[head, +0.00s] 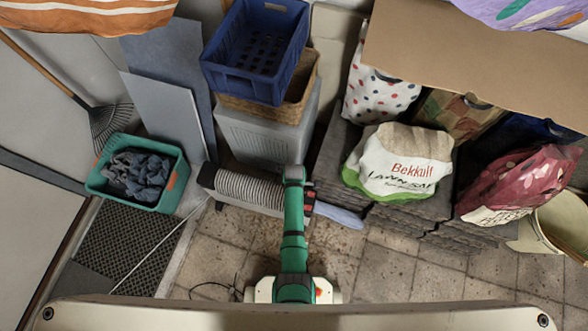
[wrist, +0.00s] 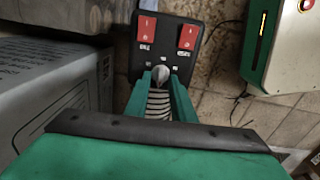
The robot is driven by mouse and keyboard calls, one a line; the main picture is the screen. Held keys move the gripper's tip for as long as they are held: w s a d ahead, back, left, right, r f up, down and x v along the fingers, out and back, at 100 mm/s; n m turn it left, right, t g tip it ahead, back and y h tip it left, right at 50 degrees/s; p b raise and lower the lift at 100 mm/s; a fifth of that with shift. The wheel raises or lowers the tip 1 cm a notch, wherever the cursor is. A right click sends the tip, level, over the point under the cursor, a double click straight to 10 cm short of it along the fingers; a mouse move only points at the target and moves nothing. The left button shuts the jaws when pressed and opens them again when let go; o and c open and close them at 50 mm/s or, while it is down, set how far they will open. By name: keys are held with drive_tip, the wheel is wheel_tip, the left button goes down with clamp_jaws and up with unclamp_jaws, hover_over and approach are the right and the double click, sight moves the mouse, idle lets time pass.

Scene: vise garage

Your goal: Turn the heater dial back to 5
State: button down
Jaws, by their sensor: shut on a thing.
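The heater (head: 248,188) is a ribbed pale body lying low on the floor beside the grey box. Its black control panel shows at its right end in the head view, and in the wrist view the panel (wrist: 165,48) carries two red switches. Below and between the switches sits the small grey heater dial (wrist: 160,73). My gripper (wrist: 160,82) is shut on the dial, one green finger on each side. The dial's lower part is hidden by the fingers. Its scale and the number it points at are too small to read. In the head view my arm covers part of the heater's end.
A grey box (head: 262,138) with a basket and blue crate (head: 258,50) on top stands behind the heater. A teal bin (head: 172,192) of dark cloth is left. Stacked slabs with a white sack (head: 395,165) are right. Tiled floor in front is mostly open.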

idle(0.3)
drive_tip(key=c, duration=1.5)
unclamp_jaws()
drive_tip(key=shift+c, duration=0.2)
drive_tip(key=shift+r, duration=0.1)
wheel_tip(320, 180, up, 11)
drive_tip(key=shift+f, duration=0.2)
